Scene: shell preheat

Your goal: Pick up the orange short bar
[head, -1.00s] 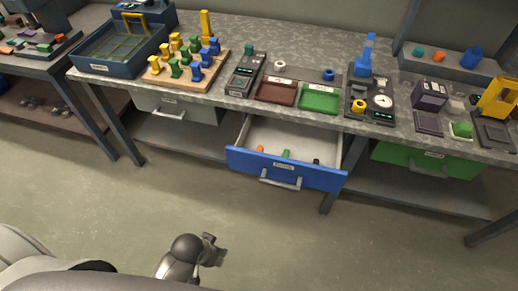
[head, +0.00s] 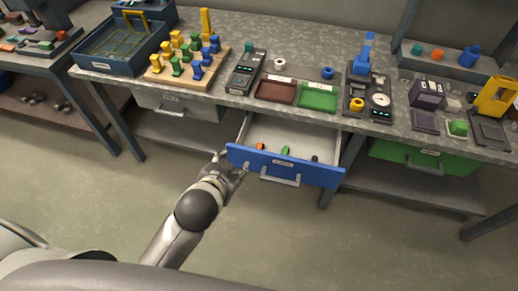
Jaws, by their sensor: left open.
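The orange short bar (head: 261,147) lies inside the open blue-fronted drawer (head: 310,174), near its left front; the drawer front hides part of it. A green piece (head: 286,152) and a dark piece (head: 315,159) lie to its right in the same drawer. My left gripper (head: 233,168) is open and empty, at the left end of the drawer front. It appears close to the front panel; whether they touch I cannot tell. My right gripper is not in view.
Above the drawer, the grey worktop carries a peg board (head: 187,70), a brown tray (head: 275,92), a green tray (head: 318,97) and a dial scale (head: 381,103). A closed green drawer (head: 425,158) is at the right. The floor in front is clear.

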